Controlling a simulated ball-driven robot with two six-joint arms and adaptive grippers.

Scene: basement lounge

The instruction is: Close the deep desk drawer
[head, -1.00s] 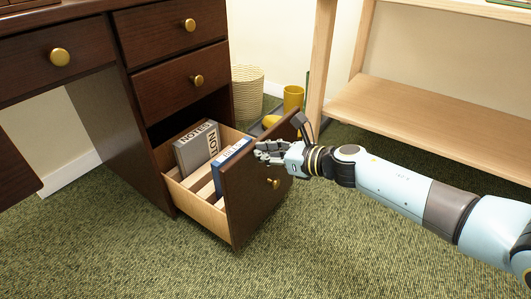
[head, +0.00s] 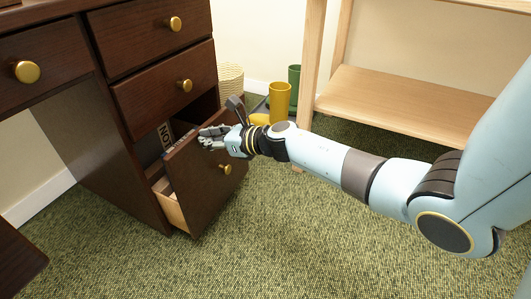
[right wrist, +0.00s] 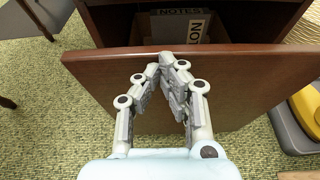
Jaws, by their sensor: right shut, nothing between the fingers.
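The deep desk drawer (head: 208,185) is the lowest in the dark wooden desk (head: 120,150). It is partly open, with its pale side and a grey notes box (head: 166,134) showing in the gap. In the right wrist view, the drawer front (right wrist: 245,75) lies under my fingers and the box (right wrist: 182,25) shows beyond its top edge. My right gripper (head: 208,138) is shut and empty at the upper part of the drawer front, seemingly against it. It also shows in the right wrist view (right wrist: 168,62). My left gripper is not in view.
Two shut drawers with brass knobs (head: 185,86) are above. A wooden shelf unit (head: 400,105) stands at the right. A yellow boot (head: 290,103), a green boot (head: 295,78) and a woven basket (head: 230,85) are behind. Green carpet is clear in front.

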